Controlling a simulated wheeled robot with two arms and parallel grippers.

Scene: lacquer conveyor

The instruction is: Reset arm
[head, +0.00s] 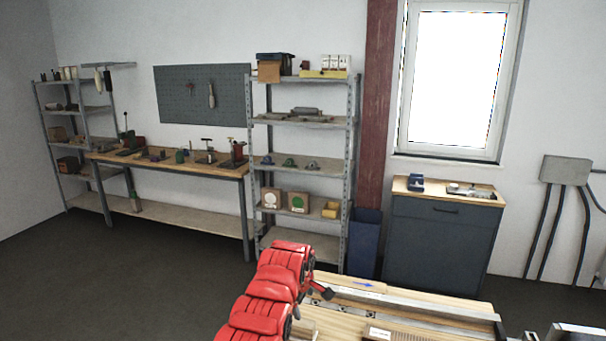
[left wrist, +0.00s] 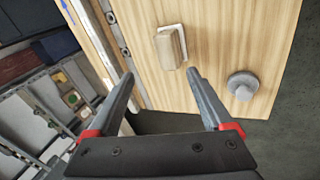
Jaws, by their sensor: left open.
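My left arm is red and reaches in from the bottom of the head view over the near wooden worktable (head: 470,296). My left gripper (head: 326,292) is at its far end, small and dark there. In the left wrist view the two fingers of my left gripper (left wrist: 160,76) are spread apart with nothing between them. Beyond the fingertips are a small wooden block on a white base (left wrist: 170,47) and a grey round knob-like part (left wrist: 242,86), both on the wooden surface (left wrist: 225,35). The fingers appear apart from both. My right gripper does not show.
A metal rail (head: 420,304) runs along the worktable. A dark cabinet (head: 437,245) stands behind it, beside a blue bin (head: 364,243). A shelf rack (head: 303,170) and a workbench (head: 170,163) stand along the back wall. Grey floor (head: 120,280) is open at the left.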

